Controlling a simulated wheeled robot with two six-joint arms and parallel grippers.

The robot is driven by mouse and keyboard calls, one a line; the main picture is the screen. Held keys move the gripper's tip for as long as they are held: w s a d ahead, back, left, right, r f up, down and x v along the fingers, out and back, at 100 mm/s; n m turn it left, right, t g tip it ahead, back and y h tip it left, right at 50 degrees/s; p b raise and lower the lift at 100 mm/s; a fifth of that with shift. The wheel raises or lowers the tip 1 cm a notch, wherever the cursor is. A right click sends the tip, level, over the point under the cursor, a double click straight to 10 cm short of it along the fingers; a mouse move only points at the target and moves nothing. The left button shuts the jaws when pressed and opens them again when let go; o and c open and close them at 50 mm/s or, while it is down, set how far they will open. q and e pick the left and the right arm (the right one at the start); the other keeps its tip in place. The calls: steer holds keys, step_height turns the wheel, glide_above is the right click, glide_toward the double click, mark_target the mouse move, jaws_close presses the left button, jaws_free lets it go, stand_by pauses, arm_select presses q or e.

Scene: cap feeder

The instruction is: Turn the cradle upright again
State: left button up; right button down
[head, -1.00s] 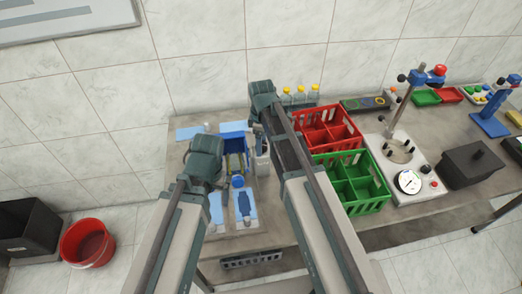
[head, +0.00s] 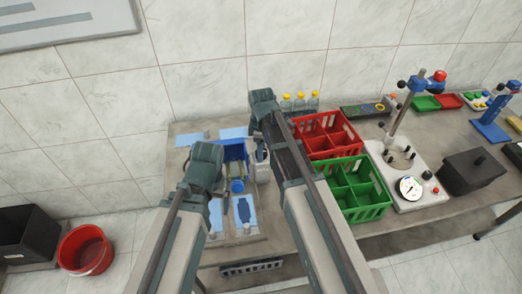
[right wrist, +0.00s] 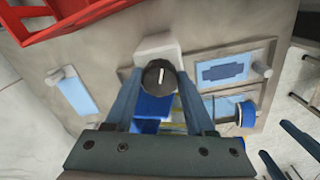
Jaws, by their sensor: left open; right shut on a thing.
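The blue cradle (head: 234,151) stands on the bench between my two arms, with yellowish strips and a round blue part (head: 237,186) at its near end. In the right wrist view the cradle (right wrist: 153,106) is partly hidden behind a black knob (right wrist: 158,75) with a white mark. My right gripper (right wrist: 158,88) is shut on this knob, a finger on each side. The knob is at a pale block. My left gripper (head: 205,162) is left of the cradle, its fingertips hidden in the head view. Its open fingers show in the right wrist view (right wrist: 288,153), apart from the cradle.
A red crate (head: 338,153) and a green crate (head: 374,212) stand right of my right arm. Several yellow-capped bottles (head: 300,102) stand behind. Pale blue mats (head: 243,212) lie around the cradle. A gauge stand (head: 410,188) is further right.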

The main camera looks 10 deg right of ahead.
steer(key=n, duration=0.9)
steer(key=shift+c, duration=1.8)
jaws_free()
steer(key=shift+m, duration=0.3)
steer(key=m, duration=0.3)
steer(key=shift+m, duration=0.4)
steer(key=m, duration=0.5)
